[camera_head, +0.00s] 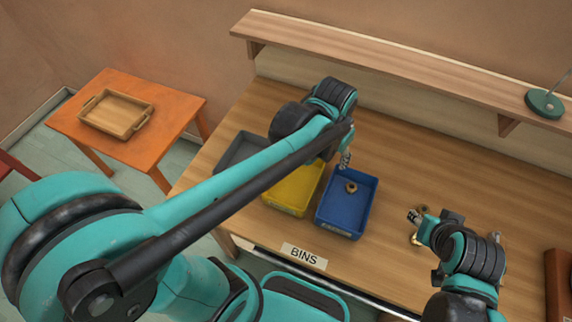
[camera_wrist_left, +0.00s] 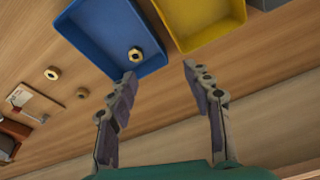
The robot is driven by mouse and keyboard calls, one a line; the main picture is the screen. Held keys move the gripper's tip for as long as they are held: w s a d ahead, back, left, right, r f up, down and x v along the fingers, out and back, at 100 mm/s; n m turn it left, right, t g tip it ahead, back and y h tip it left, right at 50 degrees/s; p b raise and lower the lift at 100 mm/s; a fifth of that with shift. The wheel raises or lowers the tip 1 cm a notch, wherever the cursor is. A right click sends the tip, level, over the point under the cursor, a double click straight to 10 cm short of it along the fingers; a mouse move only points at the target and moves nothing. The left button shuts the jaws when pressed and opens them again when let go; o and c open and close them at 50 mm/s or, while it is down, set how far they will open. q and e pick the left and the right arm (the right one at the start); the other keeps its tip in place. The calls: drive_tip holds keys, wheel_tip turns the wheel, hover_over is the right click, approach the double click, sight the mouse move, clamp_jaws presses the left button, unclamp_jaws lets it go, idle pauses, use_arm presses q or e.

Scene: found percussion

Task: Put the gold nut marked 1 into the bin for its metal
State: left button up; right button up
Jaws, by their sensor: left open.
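A gold nut (camera_head: 351,187) is within the blue bin (camera_head: 367,207); it also shows in the left wrist view (camera_wrist_left: 135,55), near the bin's edge. No number is readable on it. My left gripper (camera_head: 345,160) is at the far edge of the blue bin; in the left wrist view (camera_wrist_left: 160,74) its fingers are apart with nothing between them. The yellow bin (camera_head: 287,207) and grey bin (camera_head: 230,158) stand left of the blue one, partly hidden by my left arm. My right gripper (camera_head: 413,216) is low over the table, right of the bins; its opening is unclear.
Two more nuts, one brassy (camera_wrist_left: 52,73) and one browner (camera_wrist_left: 82,93), lie on the table beside the blue bin. A card (camera_wrist_left: 32,102) lies beyond them. A shelf (camera_head: 390,70) runs along the wall. An orange side table (camera_head: 180,107) holds a wooden tray (camera_head: 97,122).

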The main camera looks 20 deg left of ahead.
use_arm(q)
drive_tip(key=s+a+r+n+t, duration=0.1)
drive_tip(key=s+a+n+t, duration=0.2)
drive_tip(key=s+a, duration=0.6)
drive_tip(key=shift+s+a+n+t+y, duration=0.3)
drive_tip(key=shift+a+n+t, duration=0.1)
drive_tip(key=shift+t, duration=0.4)
